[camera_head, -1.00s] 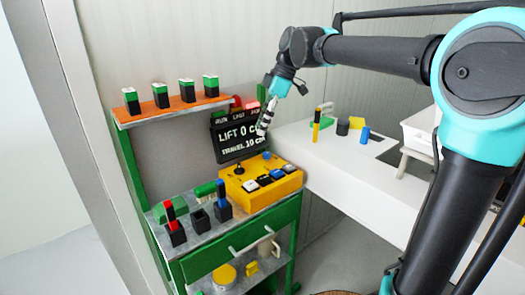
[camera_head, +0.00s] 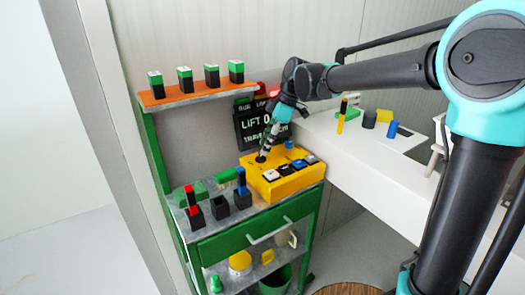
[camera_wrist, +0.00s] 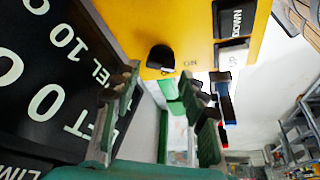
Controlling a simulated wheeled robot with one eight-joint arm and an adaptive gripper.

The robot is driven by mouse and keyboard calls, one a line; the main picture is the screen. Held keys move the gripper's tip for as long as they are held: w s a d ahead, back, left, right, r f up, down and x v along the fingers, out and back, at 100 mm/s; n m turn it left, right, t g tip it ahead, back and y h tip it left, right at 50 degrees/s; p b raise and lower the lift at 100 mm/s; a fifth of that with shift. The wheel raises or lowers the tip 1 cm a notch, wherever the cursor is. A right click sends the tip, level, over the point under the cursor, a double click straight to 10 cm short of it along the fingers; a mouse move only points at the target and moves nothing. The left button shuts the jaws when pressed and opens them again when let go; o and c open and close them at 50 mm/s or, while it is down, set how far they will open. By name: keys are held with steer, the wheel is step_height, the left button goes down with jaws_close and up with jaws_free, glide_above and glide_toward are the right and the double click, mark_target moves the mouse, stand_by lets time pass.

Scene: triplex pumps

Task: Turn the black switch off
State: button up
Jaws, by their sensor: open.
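The black switch (camera_head: 260,159) stands on the top of the yellow control box (camera_head: 286,184), at its back left corner. In the wrist view the black switch (camera_wrist: 160,58) is a rounded black knob on the yellow panel, beside small lettering. My gripper (camera_head: 265,151) is right above and beside the switch, pointing down. In the wrist view the two fingers of my gripper (camera_wrist: 160,80) are apart with nothing held, and the switch shows just beyond the gap between their tips. Whether a finger touches it, I cannot tell.
A black sign (camera_head: 251,138) with white text stands behind the box, close to my gripper. A blue knob (camera_head: 289,145) and several push buttons are on the box. Red and blue topped blocks (camera_head: 194,209) stand left on the green bench. A white table (camera_head: 350,150) is at right.

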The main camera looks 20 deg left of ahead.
mark_target(261, 157)
steer(key=shift+x, duration=1.55)
steer(key=c, duration=0.9)
steer(key=shift+m, duration=0.3)
steer(key=m+t, duration=0.1)
steer(key=m, duration=0.1)
steer(key=m+t, duration=0.1)
steer(key=m, duration=0.2)
steer(key=shift+s, duration=0.2)
steer(key=m+t, duration=0.1)
steer(key=m, duration=0.2)
steer(key=m+t, duration=0.1)
steer(key=m, duration=0.2)
steer(key=shift+s+a+h, duration=0.1)
steer(key=shift+h, duration=0.2)
